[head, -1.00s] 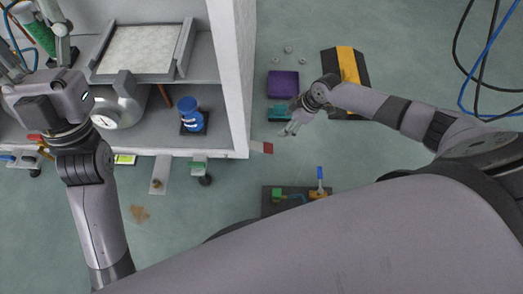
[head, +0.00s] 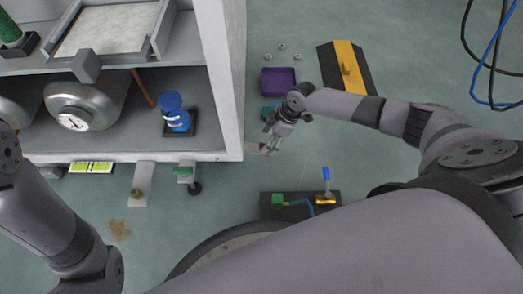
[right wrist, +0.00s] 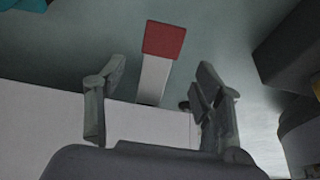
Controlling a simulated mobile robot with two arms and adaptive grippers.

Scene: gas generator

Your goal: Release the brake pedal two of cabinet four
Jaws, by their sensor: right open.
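A pedal with a red pad (right wrist: 164,41) and a pale grey arm (right wrist: 153,80) sticks out from the cabinet's white base in the right wrist view. In the head view the red pedal (head: 256,149) is at the cabinet's (head: 222,75) lower right corner, partly hidden by my right gripper (head: 270,141). In the right wrist view the fingers of my right gripper (right wrist: 162,78) are apart on either side of the pedal's arm, with nothing held. I cannot tell whether they touch it. My left arm is at the lower left in the head view, its gripper out of frame.
A purple bin (head: 279,81) and a teal bin (head: 268,108) stand on the floor by the cabinet. A black-yellow ramp (head: 345,70) is to the right. A dark board (head: 268,213) with valve parts lies below.

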